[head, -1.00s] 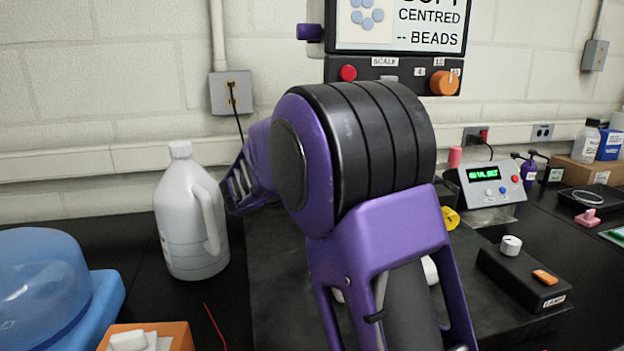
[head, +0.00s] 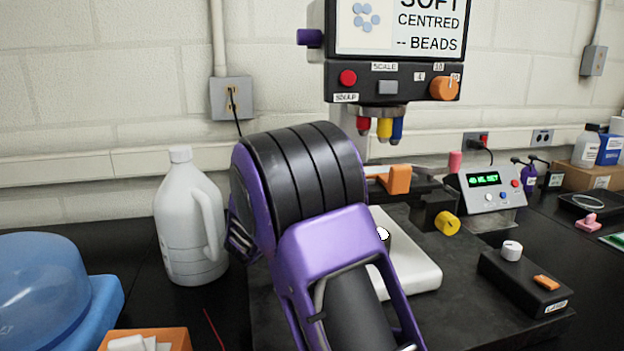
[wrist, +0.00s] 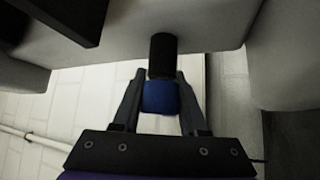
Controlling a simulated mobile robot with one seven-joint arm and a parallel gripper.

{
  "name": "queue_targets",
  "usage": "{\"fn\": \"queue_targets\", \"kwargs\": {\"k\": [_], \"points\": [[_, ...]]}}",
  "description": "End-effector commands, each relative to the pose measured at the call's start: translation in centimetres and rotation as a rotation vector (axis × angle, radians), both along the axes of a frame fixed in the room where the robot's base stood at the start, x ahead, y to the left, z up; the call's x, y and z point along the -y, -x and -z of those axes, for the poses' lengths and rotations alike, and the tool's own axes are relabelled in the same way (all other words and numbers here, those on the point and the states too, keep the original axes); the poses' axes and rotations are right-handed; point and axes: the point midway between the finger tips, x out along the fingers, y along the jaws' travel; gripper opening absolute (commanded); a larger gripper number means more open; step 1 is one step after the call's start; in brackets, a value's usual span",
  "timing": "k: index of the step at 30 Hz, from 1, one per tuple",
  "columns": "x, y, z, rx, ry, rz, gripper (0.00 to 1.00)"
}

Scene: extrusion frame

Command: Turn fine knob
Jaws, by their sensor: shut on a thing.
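In the wrist view, a small dark blue knob (wrist: 160,98) sits at the end of a black cylinder (wrist: 162,55) that comes out of a pale grey body (wrist: 225,25). It looks like the fine knob, but no label shows. My gripper (wrist: 161,80) has one finger on each side of the blue knob and is shut on it. In the head view my arm hides my gripper and this knob. The microscope shows there with its screen (head: 400,28), red, yellow and blue lenses (head: 384,128), a pale stage base (head: 420,265) and a yellow knob (head: 447,223).
A white jug (head: 188,225) stands close to the left of my arm. A blue domed container (head: 45,270) and an orange box (head: 165,335) are at the front left. A lamp control box (head: 525,282) and a grey display unit (head: 490,195) stand to the right.

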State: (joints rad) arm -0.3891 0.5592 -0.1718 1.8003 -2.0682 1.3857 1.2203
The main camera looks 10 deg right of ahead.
Motion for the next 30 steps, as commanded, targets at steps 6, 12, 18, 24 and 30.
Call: {"fn": "queue_targets", "kwargs": {"k": [6, 12, 18, 24, 30], "points": [[-0.03, 0.07, -0.07, 0.076, -0.001, 0.001, 0.0], [-0.01, 0.13, -0.1, 0.101, -0.002, 0.001, 0.0], [0.0, 0.14, -0.1, 0.104, -0.002, 0.001, 0.0], [0.01, 0.13, -0.1, 0.103, -0.002, 0.001, 0.5], [0.01, 0.12, -0.13, 0.103, -0.002, 0.001, 0.72]]}}
